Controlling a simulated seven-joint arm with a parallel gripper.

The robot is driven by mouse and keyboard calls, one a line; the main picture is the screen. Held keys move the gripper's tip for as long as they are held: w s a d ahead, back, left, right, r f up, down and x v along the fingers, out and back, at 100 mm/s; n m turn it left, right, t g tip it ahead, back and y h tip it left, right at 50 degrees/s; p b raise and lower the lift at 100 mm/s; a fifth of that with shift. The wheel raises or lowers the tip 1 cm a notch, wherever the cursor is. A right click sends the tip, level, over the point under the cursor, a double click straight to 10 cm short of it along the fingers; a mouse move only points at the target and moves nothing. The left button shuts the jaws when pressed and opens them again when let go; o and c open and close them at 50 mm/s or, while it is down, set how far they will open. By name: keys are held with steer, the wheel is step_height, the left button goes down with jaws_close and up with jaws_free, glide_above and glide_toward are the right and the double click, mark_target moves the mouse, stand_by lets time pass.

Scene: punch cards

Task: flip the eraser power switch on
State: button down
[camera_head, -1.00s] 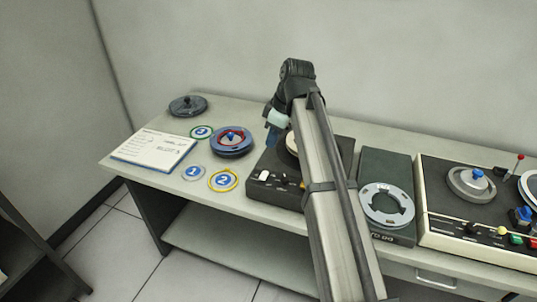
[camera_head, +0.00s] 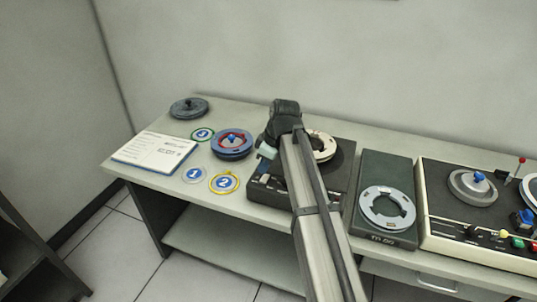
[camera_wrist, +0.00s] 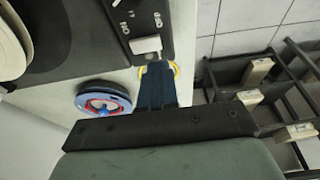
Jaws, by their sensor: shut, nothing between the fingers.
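The eraser is the dark box (camera_head: 341,166) in the middle of the bench, with a cream reel on top, partly hidden by my arm. In the wrist view its dark control panel (camera_wrist: 128,12) shows small white labels and a white rocker switch (camera_wrist: 147,45) at the panel's edge. My gripper (camera_head: 256,171) is at the box's front left corner, fingers pointing down. In the wrist view the blue fingers (camera_wrist: 155,70) are together and empty, with their tips right by the white switch. I cannot tell whether they touch it or which way the switch is set.
A dark unit with a grey ring (camera_head: 387,208) and a cream-edged tape machine (camera_head: 450,240) stand to the right. Bare bench shows along the back.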

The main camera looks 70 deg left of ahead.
mark_target(263, 178)
steer(key=shift+f, duration=1.8)
steer(key=shift+s+d+f+y, duration=0.1)
steer(key=shift+d+f+y, duration=0.1)
steer(key=shift+y, duration=0.1)
steer(key=shift+a, duration=0.2)
steer(key=shift+w+a+r, duration=0.35)
steer(key=shift+w+a, duration=0.1)
steer(key=shift+w, duration=0.15)
